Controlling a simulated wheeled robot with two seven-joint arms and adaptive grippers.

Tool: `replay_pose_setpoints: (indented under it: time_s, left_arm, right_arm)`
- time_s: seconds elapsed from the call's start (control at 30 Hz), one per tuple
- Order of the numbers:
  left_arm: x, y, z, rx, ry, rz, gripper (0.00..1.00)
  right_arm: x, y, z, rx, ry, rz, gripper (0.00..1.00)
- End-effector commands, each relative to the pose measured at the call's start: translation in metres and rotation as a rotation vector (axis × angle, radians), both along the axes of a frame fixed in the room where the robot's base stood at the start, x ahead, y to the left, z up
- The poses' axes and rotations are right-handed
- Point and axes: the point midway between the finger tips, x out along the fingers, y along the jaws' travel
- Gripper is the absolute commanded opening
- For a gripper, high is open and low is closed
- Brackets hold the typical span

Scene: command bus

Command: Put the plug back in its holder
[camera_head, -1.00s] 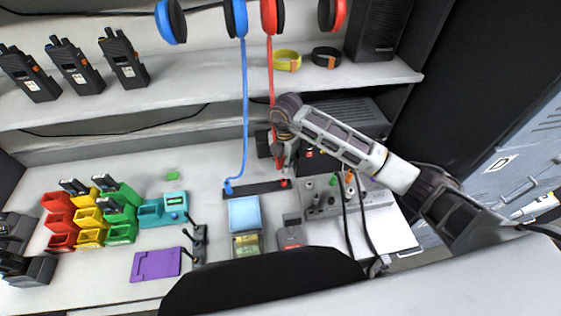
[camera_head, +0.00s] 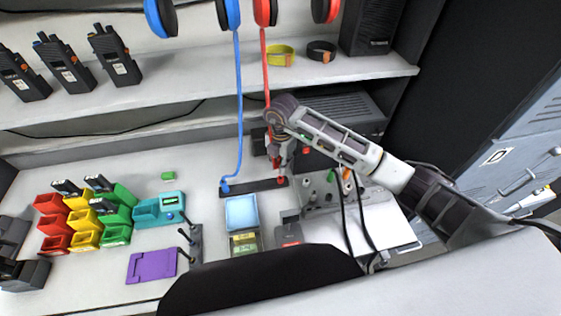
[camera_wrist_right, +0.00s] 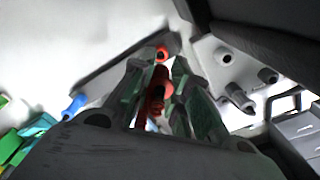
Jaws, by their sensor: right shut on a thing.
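The red plug (camera_wrist_right: 157,84) is between the fingers of my right gripper (camera_wrist_right: 160,92) in the wrist view. In the head view my right gripper (camera_head: 279,160) is shut on it, pointing down just above the right end of the black holder strip (camera_head: 252,188). The red socket (camera_head: 281,181) is at that end, and it also shows in the wrist view (camera_wrist_right: 162,54) close beyond the plug. I cannot tell whether plug and socket touch. The red cable (camera_head: 265,70) runs up from the gripper to the red headphones (camera_head: 264,12). My left gripper is not in view.
A blue plug (camera_head: 225,186) with its cable stands at the strip's left end. A grey box with connectors and black cables (camera_head: 322,195) is close right of the gripper. A blue pad (camera_head: 241,213) lies in front. The shelf (camera_head: 200,92) with radios overhangs behind.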

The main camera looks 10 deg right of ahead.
Motion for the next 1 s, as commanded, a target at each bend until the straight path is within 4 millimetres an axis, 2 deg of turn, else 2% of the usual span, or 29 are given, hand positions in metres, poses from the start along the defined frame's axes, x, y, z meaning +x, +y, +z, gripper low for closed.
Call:
replay_pose_setpoints:
  time_s: [0.6, 1.0]
  left_arm:
    - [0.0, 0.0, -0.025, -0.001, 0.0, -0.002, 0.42]
    - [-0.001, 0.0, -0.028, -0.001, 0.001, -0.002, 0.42]
  right_arm:
    - [0.001, 0.0, -0.037, 0.0, -0.001, -0.001, 0.03]
    - [0.0, 0.0, -0.041, 0.0, -0.001, 0.0, 0.03]
